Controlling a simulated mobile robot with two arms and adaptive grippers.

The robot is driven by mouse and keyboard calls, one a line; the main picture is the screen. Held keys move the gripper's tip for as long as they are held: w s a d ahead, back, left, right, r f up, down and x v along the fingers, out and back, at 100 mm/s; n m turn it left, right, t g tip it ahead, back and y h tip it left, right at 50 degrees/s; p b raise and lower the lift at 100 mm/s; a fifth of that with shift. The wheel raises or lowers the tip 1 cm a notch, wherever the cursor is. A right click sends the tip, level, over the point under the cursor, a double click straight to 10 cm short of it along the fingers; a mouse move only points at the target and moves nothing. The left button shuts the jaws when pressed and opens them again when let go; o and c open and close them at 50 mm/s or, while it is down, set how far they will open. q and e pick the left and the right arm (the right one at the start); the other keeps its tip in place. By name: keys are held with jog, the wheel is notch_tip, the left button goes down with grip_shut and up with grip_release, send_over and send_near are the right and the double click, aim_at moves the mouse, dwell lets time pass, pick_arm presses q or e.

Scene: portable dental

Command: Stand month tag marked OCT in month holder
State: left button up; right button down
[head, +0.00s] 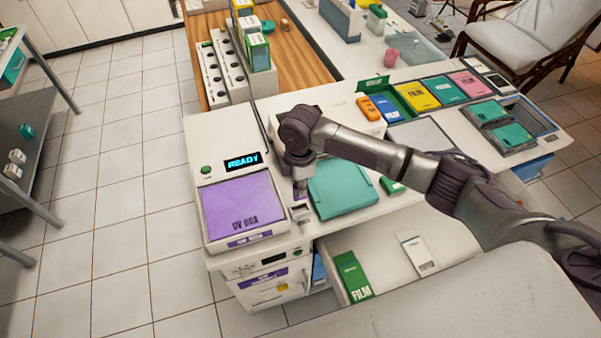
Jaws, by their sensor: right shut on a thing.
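My right gripper (300,190) points down in the gap between the purple-lidded UV box and the teal pad. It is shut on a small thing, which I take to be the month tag. The tag is mostly hidden by the fingers, and no OCT lettering can be read. Just below the fingertips is a small pale block (301,212), which may be the month holder. I cannot tell whether the held thing touches it. My left gripper is not in view.
The UV box (242,208) with a READY display is left of the gripper. The teal pad (342,190) lies close on its right. Film boxes (418,97) stand at the back right. Below the counter, an open drawer (385,258) holds a green FILM box (353,277).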

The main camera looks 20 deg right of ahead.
aim_at(300, 199)
jog(key=shift+s+a+f+b, duration=0.15)
jog(key=shift+s+f+b, duration=0.05)
jog(key=shift+f+b, duration=0.4)
jog(key=shift+b, duration=0.2)
jog(key=shift+f+b, duration=0.35)
notch_tip(300, 199, down, 3)
jog(key=b, duration=0.3)
jog(key=shift+f, duration=0.3)
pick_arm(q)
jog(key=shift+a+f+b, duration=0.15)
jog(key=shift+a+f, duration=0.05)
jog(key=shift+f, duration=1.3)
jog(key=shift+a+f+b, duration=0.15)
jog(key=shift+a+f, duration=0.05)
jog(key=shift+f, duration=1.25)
pick_arm(e)
jog(key=shift+f, duration=0.6)
pick_arm(q)
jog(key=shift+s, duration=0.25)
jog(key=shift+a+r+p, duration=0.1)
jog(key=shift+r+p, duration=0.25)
jog(key=shift+p, duration=0.05)
pick_arm(e)
jog(key=shift+r, duration=0.1)
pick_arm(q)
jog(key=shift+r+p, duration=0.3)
pick_arm(e)
jog(key=shift+f, duration=0.25)
